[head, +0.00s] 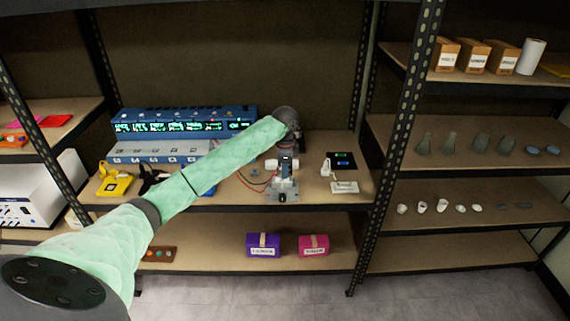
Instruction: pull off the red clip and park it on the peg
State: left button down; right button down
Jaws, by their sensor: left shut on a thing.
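My left arm reaches in from the left in a pale green sleeve. My left gripper (286,152) is at the middle shelf, just above a small white and grey device (284,182). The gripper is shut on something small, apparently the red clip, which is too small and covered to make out. Thin red and dark wires (252,183) run on the shelf just left of the device. I cannot clearly pick out the peg. My right gripper is not in view.
A blue instrument with green displays (184,123) stands behind my left arm. A yellow item (115,181) lies at the left. A small white block (344,187) and a dark pad (342,160) are right of the device. A perforated post (400,130) stands further right.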

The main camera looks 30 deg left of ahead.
pick_arm(q)
jog(key=shift+w+f, duration=0.1)
jog(key=w+a, duration=0.5)
jog(key=w, duration=0.1)
jog(key=shift+a+p, duration=0.35)
jog(key=shift+p, duration=0.05)
dwell(0.3)
jog(key=w+a, duration=0.5)
jog(key=w, duration=0.1)
jog(key=shift+a+b, duration=0.3)
jog(key=shift+a, duration=0.05)
dwell(0.4)
